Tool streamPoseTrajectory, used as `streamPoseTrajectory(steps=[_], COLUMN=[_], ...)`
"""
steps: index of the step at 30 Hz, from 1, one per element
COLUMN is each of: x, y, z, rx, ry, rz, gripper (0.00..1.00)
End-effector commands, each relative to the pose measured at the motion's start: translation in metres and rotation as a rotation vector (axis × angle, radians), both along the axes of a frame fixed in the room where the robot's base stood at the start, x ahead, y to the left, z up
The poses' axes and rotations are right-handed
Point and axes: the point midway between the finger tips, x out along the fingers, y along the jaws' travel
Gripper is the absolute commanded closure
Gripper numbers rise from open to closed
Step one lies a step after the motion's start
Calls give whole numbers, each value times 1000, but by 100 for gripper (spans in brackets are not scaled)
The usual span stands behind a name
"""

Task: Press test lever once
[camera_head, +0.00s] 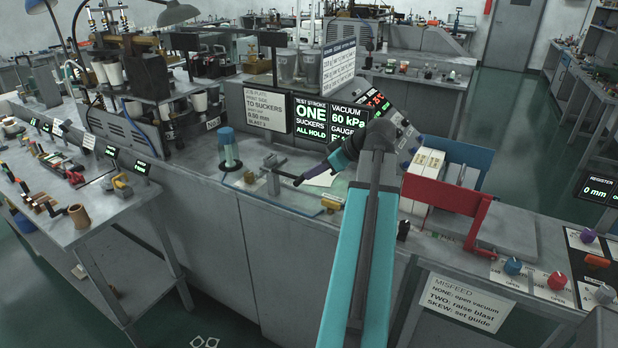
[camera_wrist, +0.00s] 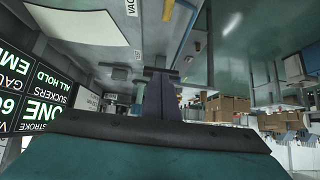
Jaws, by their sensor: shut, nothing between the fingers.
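A small grey lever stand (camera_head: 272,181) with a dark handle (camera_head: 285,175) sits on the bench top, below the black sign reading "TEST STROKE ONE SUCKERS ALL HOLD" (camera_head: 309,121). I take it for the test lever. My gripper (camera_head: 302,181) reaches down and left from my teal arm. Its dark fingers are shut and empty, with the tips at or very near the right end of the handle; contact cannot be told. In the wrist view my gripper (camera_wrist: 160,74) points away from the camera, and its narrow fingers show at the centre.
A vacuum display (camera_head: 349,120) stands behind. A red bracket (camera_head: 445,195) and white card stack (camera_head: 428,163) are to the right. The knob panel (camera_head: 590,265) is far right. Floor shows at the front left.

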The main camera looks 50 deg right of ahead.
Motion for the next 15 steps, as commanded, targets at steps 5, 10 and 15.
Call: streamPoseTrajectory(steps=[5,10,15], x=[-21,-42,-59], y=[-4,-7,-9], z=[12,26,37], rx=[-2,-2,-1], ry=[-2,-2,-1], rz=[-1,-2,0], gripper=[100,100,100])
